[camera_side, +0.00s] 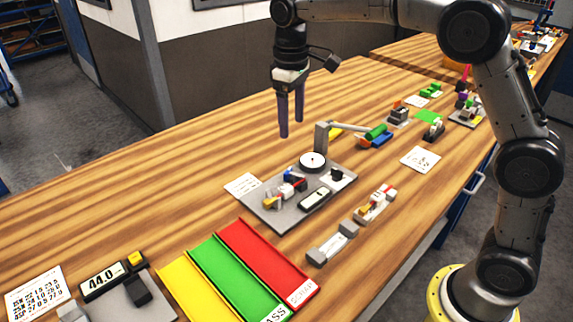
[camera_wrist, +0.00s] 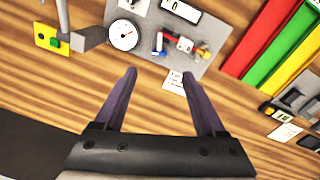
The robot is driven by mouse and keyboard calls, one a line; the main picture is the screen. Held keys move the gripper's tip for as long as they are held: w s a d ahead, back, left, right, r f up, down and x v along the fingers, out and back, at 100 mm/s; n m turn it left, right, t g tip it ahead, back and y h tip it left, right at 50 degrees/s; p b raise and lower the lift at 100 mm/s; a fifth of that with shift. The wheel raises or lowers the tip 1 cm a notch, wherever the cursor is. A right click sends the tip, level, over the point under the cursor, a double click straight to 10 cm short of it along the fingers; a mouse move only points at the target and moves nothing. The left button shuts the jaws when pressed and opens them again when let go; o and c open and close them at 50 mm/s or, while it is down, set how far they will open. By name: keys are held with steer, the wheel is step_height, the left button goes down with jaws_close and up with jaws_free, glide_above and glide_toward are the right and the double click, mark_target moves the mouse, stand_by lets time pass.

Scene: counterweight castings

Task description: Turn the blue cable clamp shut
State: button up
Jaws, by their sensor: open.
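A grey plate (camera_side: 262,214) on the bench carries a round white dial (camera_side: 313,161) and a cluster of small red, blue, white and yellow parts. A small blue part (camera_side: 301,184) shows in that cluster, and in the wrist view a blue part (camera_wrist: 159,44) stands beside red and white pieces. I cannot tell for certain that it is the cable clamp, nor how it is turned. My gripper (camera_side: 291,128) is open and empty, well above the bench and behind the plate. In the wrist view my gripper (camera_wrist: 159,72) points near the plate's edge, touching nothing.
Red (camera_side: 262,259), green (camera_side: 236,279) and yellow (camera_side: 192,288) trays lie in front of the plate. A grey upright post (camera_side: 321,136) stands behind the dial. Green and blue parts (camera_side: 376,137) lie behind it. The bench left of the plate is mostly clear.

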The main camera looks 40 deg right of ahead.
steer(key=shift+n+y, duration=0.3)
steer(key=f, duration=0.4)
steer(key=w+f, duration=0.1)
steer(key=f, duration=0.4)
steer(key=w+f, duration=0.1)
steer(key=f, duration=0.4)
steer(key=shift+d+f, duration=0.1)
steer(key=shift+f, duration=0.05)
jaws_close()
